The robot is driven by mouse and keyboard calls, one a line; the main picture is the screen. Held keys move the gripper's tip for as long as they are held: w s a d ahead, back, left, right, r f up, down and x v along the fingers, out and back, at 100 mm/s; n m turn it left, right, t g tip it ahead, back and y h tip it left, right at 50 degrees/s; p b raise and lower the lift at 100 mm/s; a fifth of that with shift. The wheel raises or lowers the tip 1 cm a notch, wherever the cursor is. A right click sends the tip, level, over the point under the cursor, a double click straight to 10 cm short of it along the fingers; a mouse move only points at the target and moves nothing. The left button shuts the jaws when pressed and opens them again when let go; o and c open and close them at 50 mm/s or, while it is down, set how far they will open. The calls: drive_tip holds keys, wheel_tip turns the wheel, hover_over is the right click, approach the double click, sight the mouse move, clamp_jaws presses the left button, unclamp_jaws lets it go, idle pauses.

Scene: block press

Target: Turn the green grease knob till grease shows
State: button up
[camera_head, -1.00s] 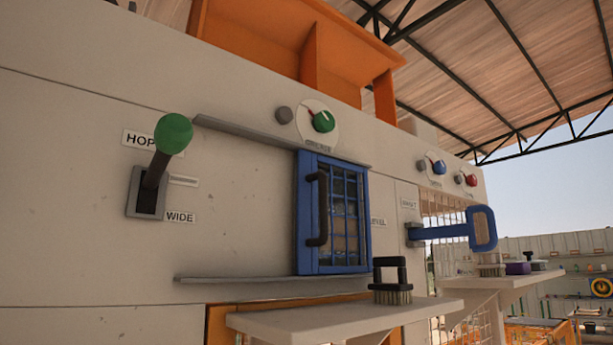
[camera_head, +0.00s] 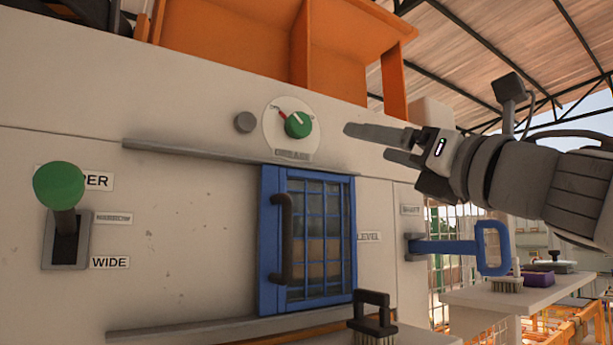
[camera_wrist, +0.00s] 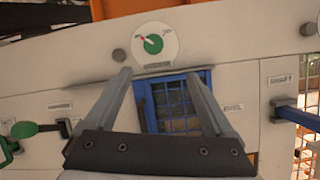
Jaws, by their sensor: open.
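The green grease knob (camera_head: 298,125) sits on a round white dial with a red mark, above a label that reads as grease, high on the pale machine panel. In the wrist view the knob (camera_wrist: 153,44) is above and beyond my fingertips, between their lines. My gripper (camera_head: 368,145) is to the right of the knob in the head view, its two fingers apart, pointing left towards it. It is empty and not touching the knob. The fingers also show in the wrist view (camera_wrist: 158,76). A grey round button (camera_head: 245,122) is left of the dial. I see no grease.
Below the dial is a blue barred door (camera_head: 308,235) with a dark handle, under a grey rail (camera_head: 190,152). A green-topped hopper lever (camera_head: 60,187) is at left, a blue shaft handle (camera_head: 490,247) at right. A brush (camera_head: 371,315) stands low in front.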

drive_tip(key=n, duration=0.1)
drive_tip(key=p, duration=0.6)
approach(302, 128)
drive_tip(key=shift+g+y, duration=0.4)
drive_tip(key=x, duration=0.9)
drive_tip(key=shift+w+d+r, duration=0.1)
drive_tip(key=shift+w+r, duration=0.05)
drive_tip(key=shift+w, duration=0.1)
drive_tip(key=c, duration=1.4)
